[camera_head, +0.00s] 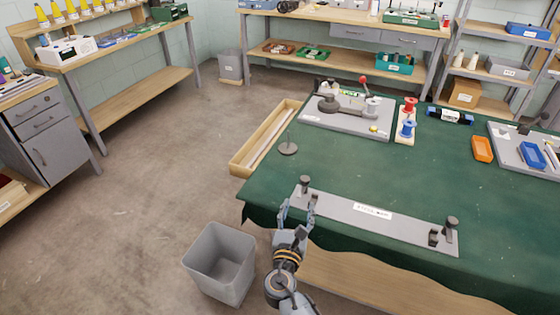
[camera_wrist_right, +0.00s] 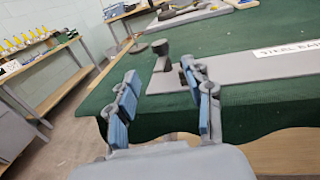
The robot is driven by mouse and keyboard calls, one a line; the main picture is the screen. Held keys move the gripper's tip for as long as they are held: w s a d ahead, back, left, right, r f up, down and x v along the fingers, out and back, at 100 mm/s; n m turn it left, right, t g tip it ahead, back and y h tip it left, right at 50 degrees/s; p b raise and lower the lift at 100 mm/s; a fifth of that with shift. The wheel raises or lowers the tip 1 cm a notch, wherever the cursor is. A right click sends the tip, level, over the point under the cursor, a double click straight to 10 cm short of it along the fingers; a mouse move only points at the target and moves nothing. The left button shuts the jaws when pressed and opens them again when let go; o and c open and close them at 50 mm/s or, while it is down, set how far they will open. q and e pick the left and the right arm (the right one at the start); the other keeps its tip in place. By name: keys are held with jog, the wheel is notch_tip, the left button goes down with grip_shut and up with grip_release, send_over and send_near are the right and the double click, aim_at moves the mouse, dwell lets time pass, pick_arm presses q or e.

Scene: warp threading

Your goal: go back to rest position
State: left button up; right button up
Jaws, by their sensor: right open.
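My right gripper (camera_head: 298,204) is open and empty at the front left of the green-covered table (camera_head: 350,182). Its fingers are at the left end of a long grey plate (camera_head: 378,224) with a white label and dark posts near its ends. The right wrist view shows the two blue-padded fingers (camera_wrist_right: 160,72) spread apart, with the plate (camera_wrist_right: 235,68) and a post (camera_wrist_right: 161,52) beyond them. Nothing is between the fingers. I cannot tell whether they touch the plate. My left gripper is not in view.
A grey bin (camera_head: 220,262) stands on the floor left of my right arm. A wooden tray (camera_head: 268,140) lies along the table's left edge. Floor at left is clear.

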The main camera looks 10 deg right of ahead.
jog(key=s+d+f+m+g, duration=0.35)
jog(key=s+d+m, duration=0.3)
jog(key=m, duration=0.25)
jog(key=s+d+f+m+g, duration=0.3)
jog(key=s+d+m+g, duration=0.15)
jog(key=s+m, duration=0.35)
jog(key=s+a+m+g+y, duration=0.2)
jog(key=s+a+m+y, duration=0.15)
jog(key=s+m, duration=0.4)
jog(key=s+a+m+g+y, duration=0.25)
jog(key=s+m+y, duration=0.2)
jog(key=s, duration=0.55)
notch_tip(320, 180, down, 25)
jog(key=g, duration=0.2)
jog(key=s+d+f, duration=0.3)
jog(key=s+f, duration=1.4)
jog(key=shift+s+d+g+h, duration=0.15)
jog(key=shift+s+g+h, duration=0.2)
jog(key=shift+g, duration=0.1)
